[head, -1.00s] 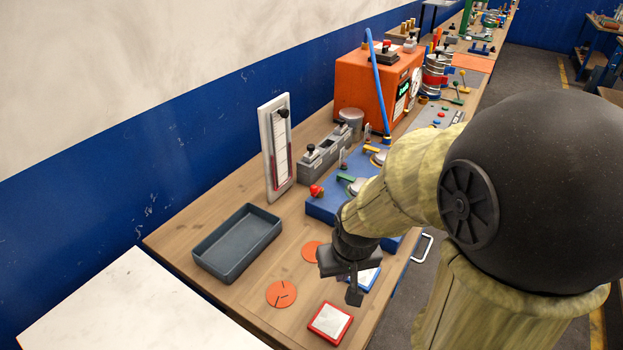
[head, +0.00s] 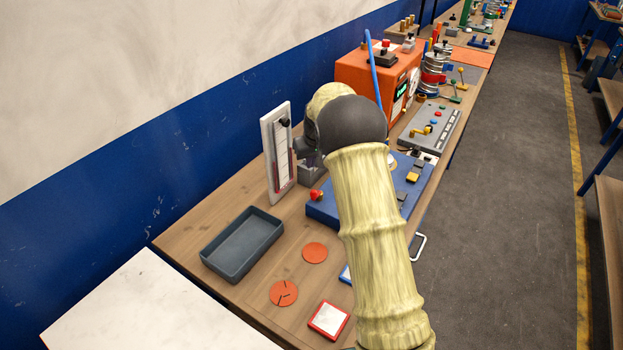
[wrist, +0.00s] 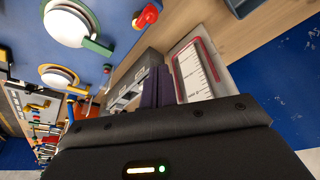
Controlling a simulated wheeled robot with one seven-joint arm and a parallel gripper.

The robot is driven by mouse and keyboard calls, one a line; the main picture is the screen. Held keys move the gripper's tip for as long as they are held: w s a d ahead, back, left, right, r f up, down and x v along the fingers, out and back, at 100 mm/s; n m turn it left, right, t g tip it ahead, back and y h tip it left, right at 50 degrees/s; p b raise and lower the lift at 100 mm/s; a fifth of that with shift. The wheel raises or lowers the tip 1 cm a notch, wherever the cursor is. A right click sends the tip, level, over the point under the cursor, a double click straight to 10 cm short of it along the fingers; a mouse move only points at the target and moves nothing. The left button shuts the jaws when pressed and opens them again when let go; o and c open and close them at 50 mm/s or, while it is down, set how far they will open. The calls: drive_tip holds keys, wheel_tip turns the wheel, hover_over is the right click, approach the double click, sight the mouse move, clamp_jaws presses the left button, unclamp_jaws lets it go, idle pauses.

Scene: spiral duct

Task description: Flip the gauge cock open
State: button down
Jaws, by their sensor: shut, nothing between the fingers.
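The upright white gauge (head: 277,160) stands on the bench in the head view, with a scale, a red tube and a black knob (head: 284,122) near its top. In the wrist view the gauge (wrist: 190,62) lies just right of the fingers. My gripper (wrist: 155,85) is shut and empty, its dark fingers together. In the head view my gripper (head: 302,152) is beside the gauge's right edge, partly hidden by my arm; I cannot tell whether it touches. A red knob (head: 317,195) is on the blue panel's corner. I cannot tell which fitting is the gauge cock.
The blue panel (head: 325,212) carries round discs with a green lever (wrist: 97,46) and a yellow lever (wrist: 77,90). A grey block (wrist: 127,80) sits beside the gauge. A dark tray (head: 240,245), orange discs (head: 314,253) and a red-framed tile (head: 328,320) lie in front.

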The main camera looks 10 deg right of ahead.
sight(317, 195)
drive_tip(key=shift+w, duration=0.4)
drive_tip(key=shift+f+p, duration=3.15)
drive_tip(key=shift+f, duration=1.4)
drive_tip(key=shift+s+f, duration=0.15)
drive_tip(key=shift+s, duration=0.25)
